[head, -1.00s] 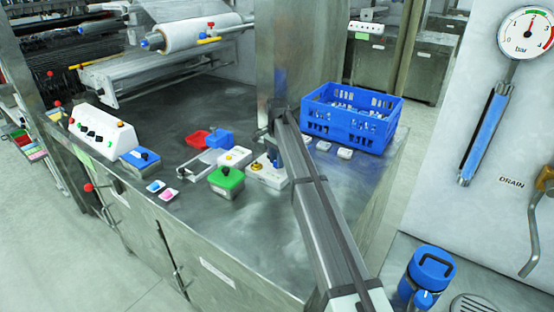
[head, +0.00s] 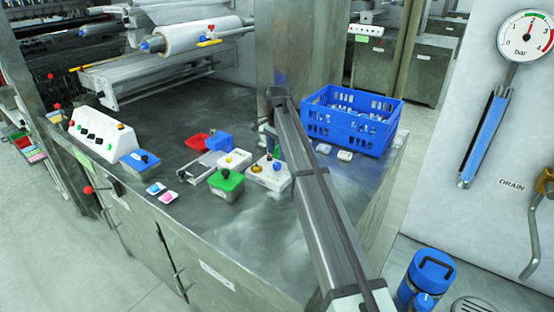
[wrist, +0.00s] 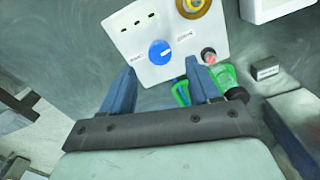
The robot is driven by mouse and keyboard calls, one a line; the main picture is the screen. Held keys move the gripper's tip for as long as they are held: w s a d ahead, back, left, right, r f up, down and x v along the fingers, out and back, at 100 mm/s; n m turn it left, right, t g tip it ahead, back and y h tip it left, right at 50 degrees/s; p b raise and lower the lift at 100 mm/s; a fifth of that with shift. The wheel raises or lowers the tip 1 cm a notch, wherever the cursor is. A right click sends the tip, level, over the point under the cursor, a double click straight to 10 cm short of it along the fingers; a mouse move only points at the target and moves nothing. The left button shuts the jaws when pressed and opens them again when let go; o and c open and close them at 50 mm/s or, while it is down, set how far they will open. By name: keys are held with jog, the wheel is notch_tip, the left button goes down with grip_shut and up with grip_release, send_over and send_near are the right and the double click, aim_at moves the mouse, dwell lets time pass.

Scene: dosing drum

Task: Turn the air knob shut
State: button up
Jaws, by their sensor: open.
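The round blue knob (wrist: 160,52) sits on the face of a white control box (wrist: 148,20) in the wrist view. A white mark shows on the knob, and small labels, too blurred to read, lie to either side. In the head view the white box (head: 270,178) is on the steel bench, partly beside my arm. My gripper (wrist: 160,66) is open and empty. Its two blue-grey fingers stand apart at the knob's lower left and right in the picture. I cannot tell whether they touch it. In the head view the gripper is mostly hidden behind my arm.
The box also carries a yellow ringed knob (wrist: 194,5) and a red button (wrist: 208,57). Green parts (wrist: 222,76) lie close to the right finger. A green box (head: 226,181) stands left of the white box. A blue crate (head: 350,120) stands behind right.

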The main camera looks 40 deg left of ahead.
aim_at(277, 164)
notch_tip(277, 164, up, 9)
dwell(0.3)
dwell(0.5)
